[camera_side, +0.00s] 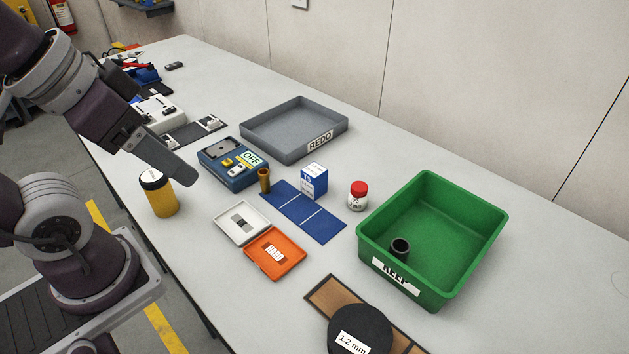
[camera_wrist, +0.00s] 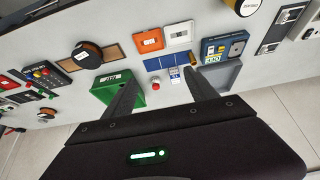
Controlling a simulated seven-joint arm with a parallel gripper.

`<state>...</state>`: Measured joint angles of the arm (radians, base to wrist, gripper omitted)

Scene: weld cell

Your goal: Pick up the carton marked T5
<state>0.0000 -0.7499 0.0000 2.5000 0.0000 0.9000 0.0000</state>
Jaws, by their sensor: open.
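The carton marked T5 (camera_side: 314,181) is a small blue and white box standing upright at the back edge of the blue strip mat (camera_side: 316,220). In the wrist view the carton (camera_wrist: 174,73) shows small, beyond and between my fingers. My gripper (camera_wrist: 163,88) is open and empty, with its two dark fingers spread. In the side view a dark finger (camera_side: 165,163) of it hangs above the table, left of the carton and well apart from it.
A white jar with a red lid (camera_side: 358,197) stands close right of the carton. A brass cylinder (camera_side: 264,180) stands to its left. The green KEEP bin (camera_side: 432,180) holds a dark ring. The grey REDO tray (camera_side: 262,116) lies behind. An orange HARD case (camera_side: 275,253) lies in front.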

